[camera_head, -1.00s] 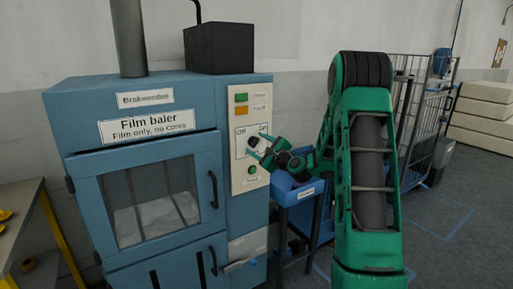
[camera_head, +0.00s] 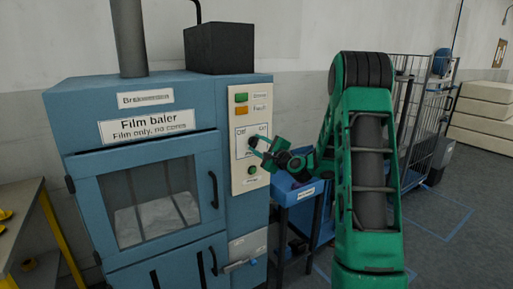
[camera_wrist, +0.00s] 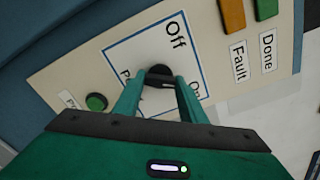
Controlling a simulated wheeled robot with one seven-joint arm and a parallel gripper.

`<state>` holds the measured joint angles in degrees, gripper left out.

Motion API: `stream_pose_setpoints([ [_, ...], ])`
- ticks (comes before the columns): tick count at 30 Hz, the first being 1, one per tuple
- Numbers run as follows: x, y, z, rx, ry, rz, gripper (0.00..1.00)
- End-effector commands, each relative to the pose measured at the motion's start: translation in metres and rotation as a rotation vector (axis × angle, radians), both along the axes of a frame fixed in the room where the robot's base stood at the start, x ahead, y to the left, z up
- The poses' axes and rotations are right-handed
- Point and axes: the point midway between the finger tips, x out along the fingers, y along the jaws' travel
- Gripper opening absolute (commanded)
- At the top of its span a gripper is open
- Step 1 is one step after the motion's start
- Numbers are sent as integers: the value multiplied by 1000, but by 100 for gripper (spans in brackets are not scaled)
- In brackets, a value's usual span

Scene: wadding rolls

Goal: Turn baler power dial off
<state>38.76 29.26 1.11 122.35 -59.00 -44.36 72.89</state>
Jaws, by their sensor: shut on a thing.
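The film baler (camera_head: 160,140) is a blue machine with a cream control panel (camera_head: 250,172) on its right front. The power dial (camera_wrist: 159,72) is a dark round knob in a blue-outlined square marked "Off" and "On". My gripper (camera_head: 254,146) reaches the panel from the right. In the wrist view its two green fingers (camera_wrist: 160,82) are closed around the dial, one on each side. The fingers cover part of the dial and its lower label, so I cannot tell exactly where it points.
A green button (camera_wrist: 96,102) sits beside the dial square. The orange Fault light (camera_wrist: 232,14) and green Done light (camera_wrist: 265,8) are on the panel. A blue cart (camera_head: 300,190) stands right of the baler, with a wire cage trolley (camera_head: 415,110) behind.

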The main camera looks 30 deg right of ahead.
Motion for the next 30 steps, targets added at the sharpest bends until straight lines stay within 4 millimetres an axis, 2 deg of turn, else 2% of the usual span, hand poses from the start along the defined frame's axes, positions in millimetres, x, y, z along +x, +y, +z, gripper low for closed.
stream_pose_setpoints([
  [30,-1,2,-4,-954,7,6,15],
])
